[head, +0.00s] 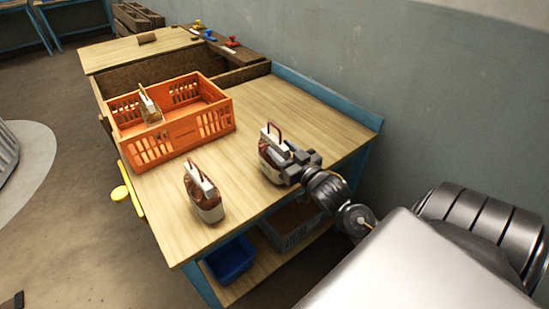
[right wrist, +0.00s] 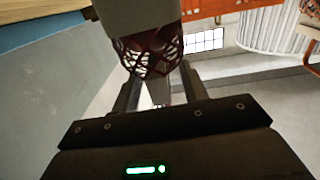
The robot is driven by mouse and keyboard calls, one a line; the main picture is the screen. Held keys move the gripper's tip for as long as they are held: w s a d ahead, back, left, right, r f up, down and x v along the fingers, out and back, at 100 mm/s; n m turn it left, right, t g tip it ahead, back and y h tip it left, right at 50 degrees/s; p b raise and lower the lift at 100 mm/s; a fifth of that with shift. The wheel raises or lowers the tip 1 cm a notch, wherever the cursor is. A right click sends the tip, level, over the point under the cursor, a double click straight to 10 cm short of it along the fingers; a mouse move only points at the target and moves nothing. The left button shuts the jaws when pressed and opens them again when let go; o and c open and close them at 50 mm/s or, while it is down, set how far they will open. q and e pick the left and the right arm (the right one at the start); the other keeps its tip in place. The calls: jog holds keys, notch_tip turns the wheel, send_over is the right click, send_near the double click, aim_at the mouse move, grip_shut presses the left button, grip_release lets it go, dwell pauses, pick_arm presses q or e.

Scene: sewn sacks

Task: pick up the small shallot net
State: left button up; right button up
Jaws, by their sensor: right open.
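A shallot net (head: 270,163) with a white band and a reddish-brown handle stands upright on the right part of the bench. A similar net (head: 206,203) stands nearer the front edge; I cannot tell for sure which is the small one. My right gripper (head: 286,168) is open, with its fingers right at the right-hand net. In the right wrist view the brown mesh of the net (right wrist: 150,58) shows between and beyond the open fingers (right wrist: 158,88); contact is unclear. My left gripper is not in view.
An orange crate (head: 185,133) with another net (head: 149,105) in it stands at the bench's left. The wooden bench top (head: 290,105) is clear behind the nets. A wall (head: 400,90) runs along the right. A blue bin (head: 231,258) sits on the shelf below.

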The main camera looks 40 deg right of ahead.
jog(key=shift+w+d, duration=0.1)
jog(key=shift+w, duration=1.3)
jog(key=c, duration=0.8)
grip_shut()
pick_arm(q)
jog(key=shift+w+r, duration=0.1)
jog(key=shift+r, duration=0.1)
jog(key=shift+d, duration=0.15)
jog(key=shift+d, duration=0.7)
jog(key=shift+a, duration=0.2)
